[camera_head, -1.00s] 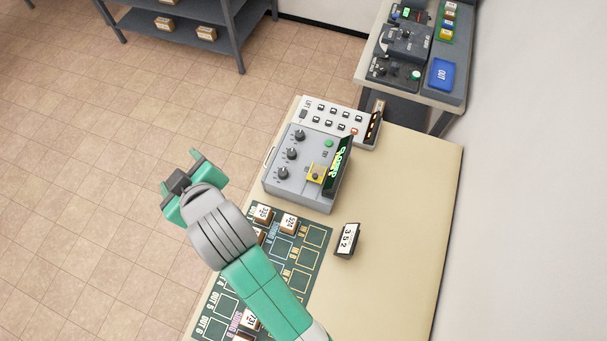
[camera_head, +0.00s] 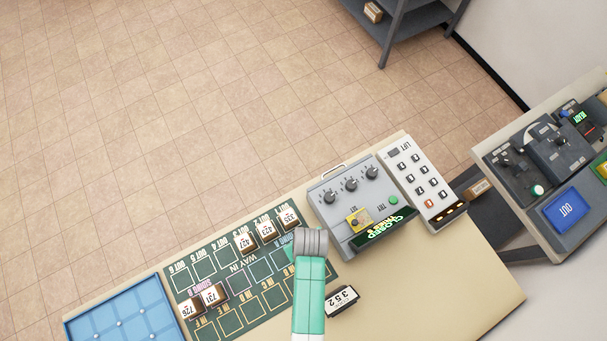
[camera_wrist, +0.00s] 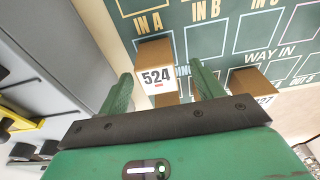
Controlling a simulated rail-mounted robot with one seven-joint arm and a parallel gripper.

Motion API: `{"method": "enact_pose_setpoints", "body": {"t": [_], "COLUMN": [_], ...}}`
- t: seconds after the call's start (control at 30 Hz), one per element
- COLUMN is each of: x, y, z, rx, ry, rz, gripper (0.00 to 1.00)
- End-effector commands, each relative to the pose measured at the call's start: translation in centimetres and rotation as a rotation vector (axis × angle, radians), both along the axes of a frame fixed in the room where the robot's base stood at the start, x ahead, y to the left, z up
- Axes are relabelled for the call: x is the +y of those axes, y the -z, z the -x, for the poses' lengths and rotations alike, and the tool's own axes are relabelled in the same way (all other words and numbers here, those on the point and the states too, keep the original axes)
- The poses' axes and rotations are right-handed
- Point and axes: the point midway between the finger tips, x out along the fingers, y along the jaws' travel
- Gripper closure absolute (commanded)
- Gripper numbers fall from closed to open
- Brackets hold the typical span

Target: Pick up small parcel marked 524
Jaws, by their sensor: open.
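The small parcel marked 524 (camera_wrist: 153,52) is a brown box with a white number label. In the wrist view it stands on the dark green board, with its label facing my gripper (camera_wrist: 161,71). My gripper is open, with one green finger on each side of the parcel in the picture. I see no clear contact, and cannot tell how deep the parcel sits between the fingers. In the head view my arm reaches over the green board (camera_head: 222,327), and my wrist hides the fingers and this parcel.
Several other parcels stand on the board, including one marked 731 (camera_head: 213,295). A grey dial box (camera_head: 335,218) and a lift panel (camera_head: 413,165) stand right of it. A black 352 display (camera_head: 341,302) is close right of my arm. A blue tray (camera_head: 118,320) lies left.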

Motion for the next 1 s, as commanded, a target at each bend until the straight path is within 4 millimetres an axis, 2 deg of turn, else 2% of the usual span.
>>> {"method": "enact_pose_setpoints", "body": {"t": [0.1,0.2,0.47,0.7,0.73,1.0], "x": [0.1,0.2,0.3,0.3,0.3,0.3], "y": [2.2,3.4,3.8,3.7,3.7,3.6], "z": [-0.6,-0.8,-0.8,-0.8,-0.8,-0.9], "rx": [0.002,0.0,-0.001,-0.001,-0.001,-0.002], "ry": [0.0,0.0,0.0,0.0,0.0,0.0], "rz": [0.0,0.0,0.0,0.0,0.0,0.0], "gripper": [0.34,0.34,0.34,0.81,0.84,0.84]}}
